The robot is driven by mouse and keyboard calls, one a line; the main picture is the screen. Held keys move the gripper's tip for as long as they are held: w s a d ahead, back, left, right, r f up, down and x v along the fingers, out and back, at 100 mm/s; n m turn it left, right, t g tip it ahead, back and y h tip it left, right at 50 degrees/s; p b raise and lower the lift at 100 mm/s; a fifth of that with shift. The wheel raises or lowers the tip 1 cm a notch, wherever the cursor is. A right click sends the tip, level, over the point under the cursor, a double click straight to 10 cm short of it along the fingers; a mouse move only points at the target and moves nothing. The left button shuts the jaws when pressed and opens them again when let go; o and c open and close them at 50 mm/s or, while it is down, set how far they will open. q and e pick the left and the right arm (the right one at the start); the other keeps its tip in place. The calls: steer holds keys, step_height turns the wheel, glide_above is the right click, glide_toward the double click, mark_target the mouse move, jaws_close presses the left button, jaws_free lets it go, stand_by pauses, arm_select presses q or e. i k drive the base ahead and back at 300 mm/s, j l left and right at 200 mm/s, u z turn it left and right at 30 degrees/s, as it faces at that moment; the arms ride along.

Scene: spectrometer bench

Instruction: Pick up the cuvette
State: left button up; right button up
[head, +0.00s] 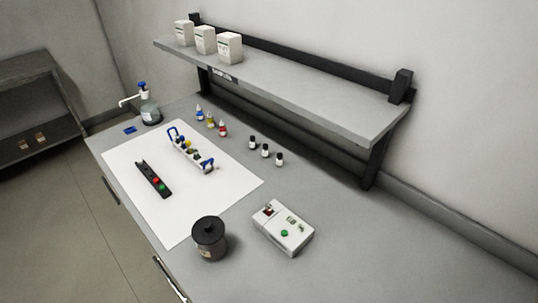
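No cuvette can be told apart with certainty at this size. A small rack with blue end handles (208,165) stands on the white mat (210,205) and holds several small items with coloured tops, too small to identify. A white bench instrument (286,237), likely the spectrometer, sits on the bench at the right of the mat. It has a green button, small display-like patches and a dark opening with something reddish in it at its upper left. Neither of my grippers is in view.
A black strip holder with red and green spots (148,172) lies on the mat. A dark lidded jar (210,246) stands near the front edge. Dropper bottles (211,122), dark vials (265,151) and a pump bottle (149,109) stand farther back. A shelf (300,92) overhangs the bench.

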mark_target(268, 206)
steer(key=j+z, duration=0.25)
steer(key=j, duration=0.15)
steer(key=j+z, duration=0.25)
steer(key=j, duration=0.2)
steer(key=i, duration=0.4)
steer(key=k+l+z, duration=0.1)
steer(key=z, duration=0.35)
steer(key=l+z, duration=0.25)
steer(key=z, duration=0.15)
steer(key=k, duration=0.05)
